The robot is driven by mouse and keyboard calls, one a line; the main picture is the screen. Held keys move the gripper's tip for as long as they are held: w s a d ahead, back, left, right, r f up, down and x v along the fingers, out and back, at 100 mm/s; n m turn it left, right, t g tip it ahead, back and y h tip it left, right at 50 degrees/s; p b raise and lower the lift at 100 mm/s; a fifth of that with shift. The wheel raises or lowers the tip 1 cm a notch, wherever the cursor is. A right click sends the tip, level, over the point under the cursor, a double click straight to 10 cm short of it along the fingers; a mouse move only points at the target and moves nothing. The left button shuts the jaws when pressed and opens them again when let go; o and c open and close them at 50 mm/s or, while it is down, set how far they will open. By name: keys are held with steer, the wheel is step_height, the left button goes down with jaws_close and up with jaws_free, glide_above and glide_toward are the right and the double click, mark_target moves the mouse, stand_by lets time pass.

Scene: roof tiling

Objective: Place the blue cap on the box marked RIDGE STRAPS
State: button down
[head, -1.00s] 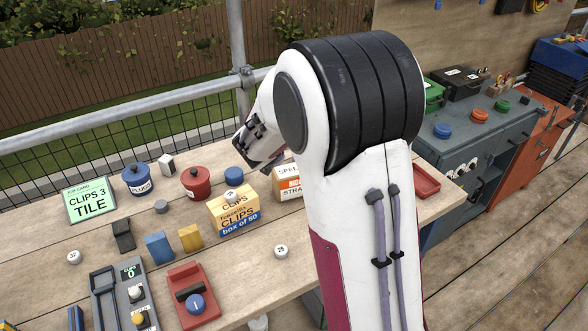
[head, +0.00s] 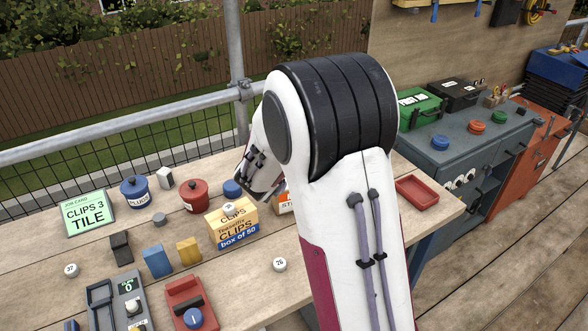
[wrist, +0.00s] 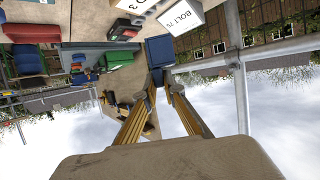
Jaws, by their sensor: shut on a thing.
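My gripper (wrist: 158,82) is shut on a blue thing (wrist: 160,52) in the wrist view; it has a squarish outline, and I cannot tell for certain that it is the blue cap. In the head view my arm hides the fingertips. A white and orange box (head: 284,204) with lettering starting "ST" is mostly hidden behind my wrist; RIDGE is not readable. My wrist is above and in front of this box. A round blue piece (head: 232,188) stands behind the yellow CLIPS box (head: 231,224), left of my wrist. Another round blue piece (head: 440,142) lies on the grey cabinet.
A blue PLUGS pot (head: 135,193) and a red pot (head: 194,196) stand left on the bench. Blue, yellow and black blocks lie in front of them. A red tray (head: 417,191) is at right.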

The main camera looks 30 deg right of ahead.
steer(key=shift+f, duration=1.45)
steer(key=shift+f, duration=1.9)
steer(key=shift+f, duration=0.15)
steer(key=c, duration=2.1)
jaws_free()
steer(key=shift+c, duration=0.2)
steer(key=shift+r, duration=0.2)
steer(key=v, duration=1.2)
